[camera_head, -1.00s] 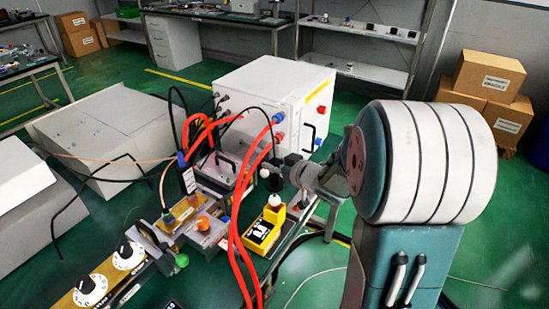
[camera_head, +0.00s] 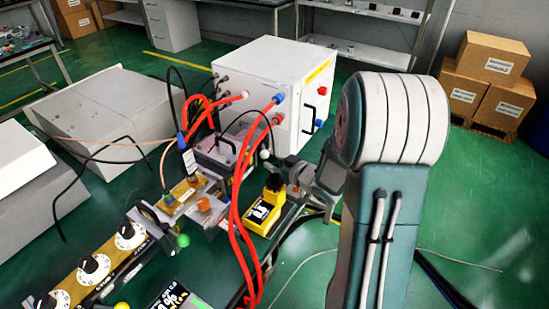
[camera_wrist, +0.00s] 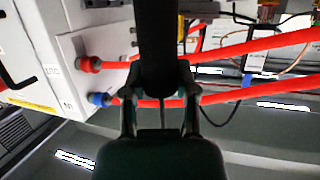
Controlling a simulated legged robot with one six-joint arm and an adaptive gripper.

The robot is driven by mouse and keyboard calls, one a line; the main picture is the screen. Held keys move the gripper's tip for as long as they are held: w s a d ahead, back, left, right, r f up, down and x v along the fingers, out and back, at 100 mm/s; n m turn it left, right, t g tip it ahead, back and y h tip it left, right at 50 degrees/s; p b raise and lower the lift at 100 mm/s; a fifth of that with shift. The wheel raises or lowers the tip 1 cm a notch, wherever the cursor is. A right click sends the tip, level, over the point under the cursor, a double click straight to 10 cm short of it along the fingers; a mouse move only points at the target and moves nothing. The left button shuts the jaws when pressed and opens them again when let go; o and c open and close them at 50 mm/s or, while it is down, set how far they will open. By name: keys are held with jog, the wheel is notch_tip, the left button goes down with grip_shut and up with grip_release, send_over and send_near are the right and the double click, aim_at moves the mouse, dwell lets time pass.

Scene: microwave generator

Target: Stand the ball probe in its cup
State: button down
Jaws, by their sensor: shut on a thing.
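The probe's thick black handle (camera_wrist: 158,40) is between my gripper's two fingers (camera_wrist: 160,92) in the wrist view. In the head view the dark handle (camera_head: 274,181) stands over the raised part of the yellow cup block (camera_head: 274,198). A small pale ball (camera_head: 264,155) shows above it, seemingly the probe's tip. My gripper (camera_head: 291,190) reaches in from the right, shut on the handle. The handle's lower end meets the cup in the picture; I cannot tell whether it is inside or just above.
Red hoses (camera_head: 236,205) arch just left of the yellow block. A white cabinet (camera_head: 262,82) with coloured connectors stands behind. A bench with dials (camera_head: 94,268) runs at the lower left. Green floor (camera_head: 310,265) is open at the lower right.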

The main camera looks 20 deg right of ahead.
jog(key=shift+f, duration=0.35)
jog(key=shift+c, duration=1.5)
grip_release()
jog(key=v, duration=1.2)
